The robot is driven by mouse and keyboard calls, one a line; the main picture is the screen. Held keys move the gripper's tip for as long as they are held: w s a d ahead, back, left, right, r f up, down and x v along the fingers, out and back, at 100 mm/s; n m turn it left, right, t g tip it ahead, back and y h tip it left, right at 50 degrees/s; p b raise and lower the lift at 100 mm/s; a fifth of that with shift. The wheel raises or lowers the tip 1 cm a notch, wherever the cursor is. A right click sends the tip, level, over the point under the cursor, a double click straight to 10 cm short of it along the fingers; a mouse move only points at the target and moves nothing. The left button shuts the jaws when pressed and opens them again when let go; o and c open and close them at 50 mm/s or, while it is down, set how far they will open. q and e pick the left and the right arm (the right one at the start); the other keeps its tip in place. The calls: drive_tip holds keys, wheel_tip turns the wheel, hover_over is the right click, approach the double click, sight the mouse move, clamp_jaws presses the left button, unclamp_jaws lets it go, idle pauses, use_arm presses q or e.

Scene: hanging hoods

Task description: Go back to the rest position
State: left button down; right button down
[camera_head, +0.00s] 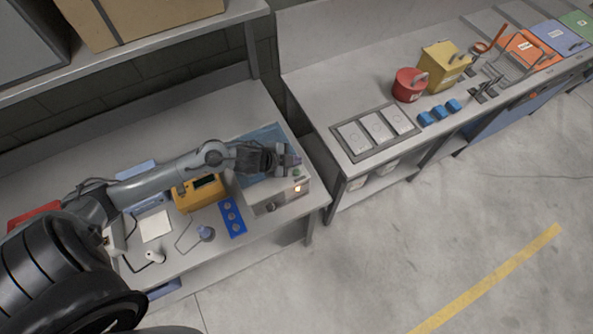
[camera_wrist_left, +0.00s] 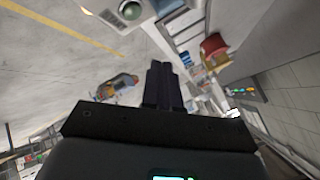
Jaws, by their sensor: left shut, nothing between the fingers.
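My left arm comes in from the left in the head view and reaches over the workbench. My left gripper (camera_head: 288,160) is above the grey box with a blue top (camera_head: 290,190) at the bench's right end. In the left wrist view, the left gripper (camera_wrist_left: 163,68) shows its two dark fingers pressed together with nothing between them. My right gripper is not in either view.
On the bench are a yellow device (camera_head: 199,193), a blue strip with round holes (camera_head: 232,217) and a white sheet (camera_head: 156,226). A cardboard box (camera_head: 140,20) sits on the upper shelf. The right bench holds a red pot (camera_head: 409,85) and a yellow container (camera_head: 444,66). The floor in front is clear.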

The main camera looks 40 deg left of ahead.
use_arm(q)
drive_tip(key=shift+s+f, duration=0.15)
drive_tip(key=shift+s, duration=0.15)
drive_tip(key=s+d+r+n+p, duration=0.35)
drive_tip(key=s+d+p, duration=0.25)
drive_tip(key=s+d, duration=0.55)
drive_tip(key=s+a+r+n+g+y+p, duration=0.1)
drive_tip(key=s+a+r+n+g+y, duration=0.1)
drive_tip(key=s+r+n+g, duration=0.3)
drive_tip(key=s+r+n, duration=0.1)
drive_tip(key=s, duration=0.2)
drive_tip(key=shift+s+a+r, duration=0.15)
drive_tip(key=shift+a+r, duration=0.05)
drive_tip(key=shift+a, duration=0.1)
drive_tip(key=shift+n, duration=0.25)
